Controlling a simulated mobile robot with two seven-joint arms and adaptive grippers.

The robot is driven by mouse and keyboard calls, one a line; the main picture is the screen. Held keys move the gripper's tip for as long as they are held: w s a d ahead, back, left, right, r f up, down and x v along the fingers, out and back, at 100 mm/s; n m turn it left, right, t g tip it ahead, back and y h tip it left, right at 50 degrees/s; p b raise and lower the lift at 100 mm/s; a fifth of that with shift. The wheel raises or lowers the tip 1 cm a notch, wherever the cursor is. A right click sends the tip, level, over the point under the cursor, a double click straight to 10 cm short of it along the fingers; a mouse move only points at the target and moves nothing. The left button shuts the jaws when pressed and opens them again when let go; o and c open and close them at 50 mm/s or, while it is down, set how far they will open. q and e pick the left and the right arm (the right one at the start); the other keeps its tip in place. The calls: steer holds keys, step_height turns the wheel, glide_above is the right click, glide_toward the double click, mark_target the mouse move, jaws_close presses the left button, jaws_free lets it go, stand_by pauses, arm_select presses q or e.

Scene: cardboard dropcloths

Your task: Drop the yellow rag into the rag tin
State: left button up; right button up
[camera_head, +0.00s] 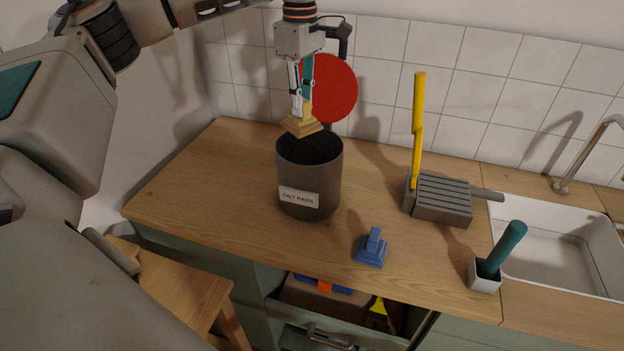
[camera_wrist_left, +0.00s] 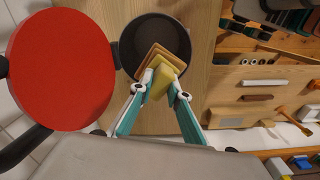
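The yellow rag (camera_head: 304,125) is a stepped, folded shape with a raised middle. My left gripper (camera_head: 302,105) is shut on that raised part and holds the rag above the open mouth of the rag tin. The rag tin (camera_head: 310,185) is a dark grey cylinder with a white label, upright on the counter. In the left wrist view the rag (camera_wrist_left: 158,66) sits between the teal fingers of my left gripper (camera_wrist_left: 158,88), over the dark opening of the tin (camera_wrist_left: 126,45). The right gripper is not in view.
A red disc (camera_head: 330,88) stands upright behind the tin. A blue rag-like piece (camera_head: 371,250) lies at the counter's front. A grey ribbed block (camera_head: 440,198), a yellow upright tool (camera_head: 418,115), a teal-handled brush (camera_head: 505,248) and a sink (camera_head: 560,250) are to the right. An open drawer (camera_head: 345,305) is below.

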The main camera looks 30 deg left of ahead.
arm_select(q)
steer(key=o, duration=0.4)
steer(key=shift+o, duration=0.2)
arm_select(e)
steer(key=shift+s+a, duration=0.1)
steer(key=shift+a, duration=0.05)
arm_select(q)
step_height(320, 180, up, 12)
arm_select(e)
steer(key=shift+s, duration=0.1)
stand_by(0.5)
